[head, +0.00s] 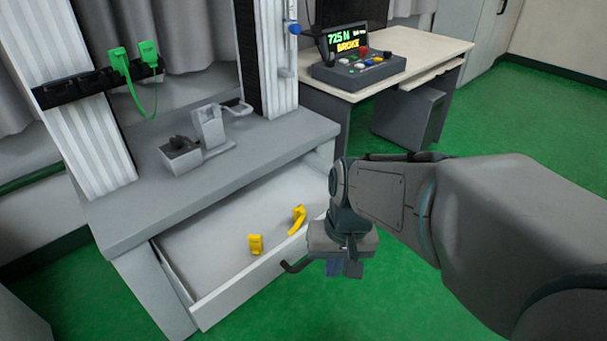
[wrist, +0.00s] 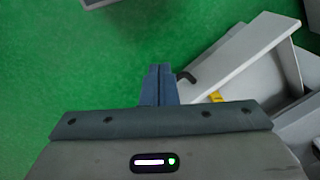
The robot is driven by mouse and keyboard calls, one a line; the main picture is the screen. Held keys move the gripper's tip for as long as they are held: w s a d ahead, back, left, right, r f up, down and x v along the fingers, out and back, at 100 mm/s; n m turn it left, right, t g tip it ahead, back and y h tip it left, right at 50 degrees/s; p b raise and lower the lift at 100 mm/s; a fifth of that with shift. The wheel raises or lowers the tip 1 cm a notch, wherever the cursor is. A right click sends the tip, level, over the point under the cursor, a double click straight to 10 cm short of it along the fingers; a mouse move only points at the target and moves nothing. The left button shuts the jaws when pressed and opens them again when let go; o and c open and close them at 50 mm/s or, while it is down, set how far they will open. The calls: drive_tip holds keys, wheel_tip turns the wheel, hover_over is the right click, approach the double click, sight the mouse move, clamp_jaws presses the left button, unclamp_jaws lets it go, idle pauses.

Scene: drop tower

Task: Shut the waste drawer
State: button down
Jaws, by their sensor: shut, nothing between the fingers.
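The waste drawer (head: 205,298) is pulled out from under the grey bench top. Two yellow pieces (head: 255,244) lie inside it. Its dark handle (head: 292,267) sticks out from the front panel. My gripper (head: 345,268) points down, shut and empty, just outside the drawer front near the handle's right end. In the wrist view the shut fingers (wrist: 160,72) are over green floor, left of the handle (wrist: 186,76) and the drawer's front panel (wrist: 243,55). I cannot tell whether the fingers touch the handle; a small gap shows in the wrist view.
The grey bench (head: 225,160) carries a grey metal fixture (head: 208,130) between two white columns. A desk (head: 425,58) with a control box (head: 358,68) stands at the back right. Green floor (head: 400,300) is clear in front of the drawer.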

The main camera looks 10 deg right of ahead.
drive_tip(key=w+d+f+m+t+y+p, duration=0.1)
drive_tip(key=w+d+m+y+p, duration=0.15)
drive_tip(key=w+m+y, duration=0.4)
drive_tip(key=w+d+f+m+t+y+p, duration=0.1)
drive_tip(key=w+d+f+m+t+p, duration=0.15)
drive_tip(key=m, duration=0.65)
drive_tip(key=w+d+f+m+t+h+p, duration=0.1)
drive_tip(key=w+d+f+m+t, duration=0.15)
drive_tip(key=d+m, duration=0.45)
drive_tip(key=w+d+f+m+t+h+p, duration=0.1)
drive_tip(key=w+d+f+m+t+h, duration=0.1)
drive_tip(key=d+m+t, duration=0.35)
drive_tip(key=w+a+f+g+b, duration=0.1)
drive_tip(key=w+a+f+b, duration=0.1)
drive_tip(key=w, duration=0.9)
drive_tip(key=shift+a+f, duration=0.7)
drive_tip(key=shift+f, duration=0.6)
drive_tip(key=shift+g, duration=0.25)
